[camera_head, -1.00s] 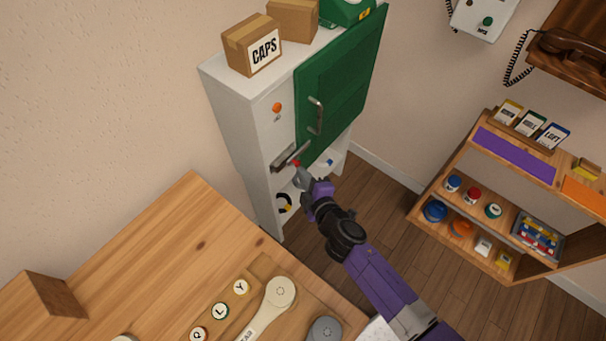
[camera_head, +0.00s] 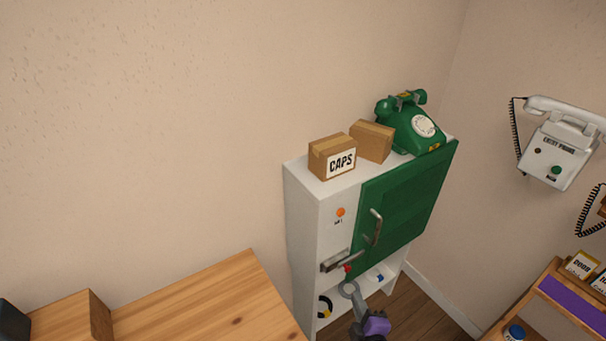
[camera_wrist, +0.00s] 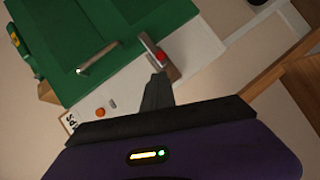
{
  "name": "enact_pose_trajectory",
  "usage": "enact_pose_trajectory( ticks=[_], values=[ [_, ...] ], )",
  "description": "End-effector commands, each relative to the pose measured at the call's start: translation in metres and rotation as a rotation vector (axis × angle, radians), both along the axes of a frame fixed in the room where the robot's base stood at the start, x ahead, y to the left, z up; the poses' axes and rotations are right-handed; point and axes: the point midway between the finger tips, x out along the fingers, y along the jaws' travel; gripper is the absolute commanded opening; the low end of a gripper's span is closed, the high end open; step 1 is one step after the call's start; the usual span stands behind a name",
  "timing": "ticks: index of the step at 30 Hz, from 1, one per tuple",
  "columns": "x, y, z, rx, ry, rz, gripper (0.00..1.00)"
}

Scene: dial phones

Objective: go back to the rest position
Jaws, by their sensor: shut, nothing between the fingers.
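My gripper (camera_head: 350,289) is shut and empty at the bottom of the head view, in front of the white cabinet (camera_head: 304,217). In the wrist view my gripper (camera_wrist: 158,80) points at the cabinet front, its tip near the lever with the red end (camera_wrist: 161,57). I cannot tell whether it touches the lever. The cabinet's green door (camera_head: 415,200) has a grey handle (camera_head: 376,227); the door and handle also show in the wrist view. An orange button (camera_head: 340,212) sits on the white front beside the door.
A CAPS box (camera_head: 331,160), a plain box (camera_head: 373,141) and a green dial phone (camera_head: 410,125) stand on the cabinet. A wooden table (camera_head: 215,300) is at lower left. A white wall phone (camera_head: 560,150) and a wooden shelf (camera_head: 545,310) are at right.

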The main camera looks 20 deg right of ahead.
Motion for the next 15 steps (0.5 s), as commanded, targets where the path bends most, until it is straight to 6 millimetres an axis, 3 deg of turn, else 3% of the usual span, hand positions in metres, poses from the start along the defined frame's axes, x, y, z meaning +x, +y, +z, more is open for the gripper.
enact_pose_trajectory(
  ticks=[4,8,15],
  values=[
    [0.002,0.004,0.004,0.043,-0.018,0.003,0.00],
    [0.009,0.016,0.035,0.154,-0.095,0.016,0.00],
    [-0.053,0.036,0.082,0.450,-0.193,0.043,0.00]
  ],
)
